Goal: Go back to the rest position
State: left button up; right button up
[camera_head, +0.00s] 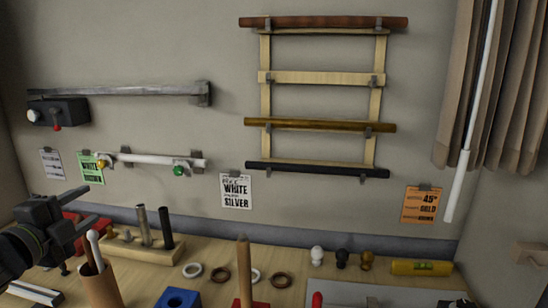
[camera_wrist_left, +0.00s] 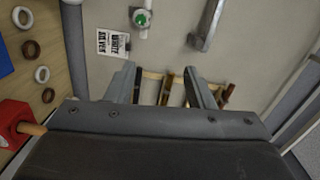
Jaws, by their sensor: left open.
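My left gripper (camera_head: 88,208) is at the left edge in the head view, above the left part of the table. Its two fingers are apart and nothing is between them. In the left wrist view my left gripper (camera_wrist_left: 166,86) also shows open, with the wall and the wooden rack (camera_wrist_left: 172,92) seen beyond its fingers. My right gripper is not in either view.
Below my left gripper stand a wooden cup (camera_head: 103,288) with sticks and a peg block (camera_head: 140,250) with upright rods. The wall holds a rod rack (camera_head: 320,78) and a white rod (camera_head: 160,159).

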pick_arm(q)
jog(key=s+d+f+n+g+y, duration=0.1)
jog(key=s+f+n+g+y, duration=0.3)
jog(key=f, duration=0.9)
jog(key=s+f+n+g, duration=0.3)
jog(key=s+f+n, duration=0.35)
jog(key=f, duration=0.75)
jog(key=s+d+f+n+g, duration=0.4)
jog(key=s+f, duration=0.2)
jog(key=s, duration=0.4)
jog(key=s+d+f+n+g, duration=0.35)
jog(key=s+f, duration=0.35)
jog(key=s, duration=0.3)
notch_tip(320, 180, down, 30)
jog(key=a+b, duration=0.2)
jog(key=b, duration=0.4)
jog(key=s+f+g+b, duration=0.1)
jog(key=s+f+b, duration=0.1)
jog(key=s+f, duration=0.5)
jog(key=s+d+f+g+h+b, duration=0.1)
jog(key=s+f+b, duration=0.1)
jog(key=s+f, duration=0.5)
notch_tip(320, 180, down, 6)
jog(key=shift+s+d+f+n, duration=0.15)
jog(key=shift+s+n, duration=0.1)
jog(key=shift+n, duration=0.15)
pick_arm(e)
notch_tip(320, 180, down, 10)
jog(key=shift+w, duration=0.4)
